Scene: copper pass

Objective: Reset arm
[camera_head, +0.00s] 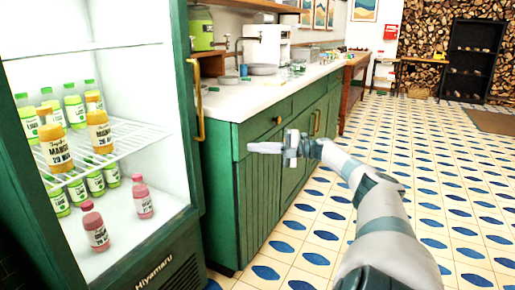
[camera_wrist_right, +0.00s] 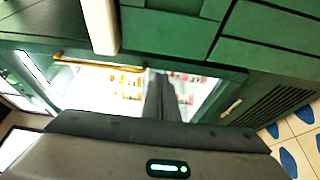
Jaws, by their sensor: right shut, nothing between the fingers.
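My right arm reaches in from the lower right of the head view. Its gripper (camera_head: 252,147) is shut and empty, pointing left in front of the green cabinets (camera_head: 262,178), with no visible contact. In the right wrist view the dark fingers (camera_wrist_right: 162,97) lie together with nothing between them. They overlap the view of the lit fridge behind. My left gripper is not in view.
A lit green fridge (camera_head: 182,240) with a gold handle (camera_head: 197,100) stands at left. A white counter (camera_head: 228,103) tops the cabinets. Patterned tiled floor (camera_head: 455,190) is open at right.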

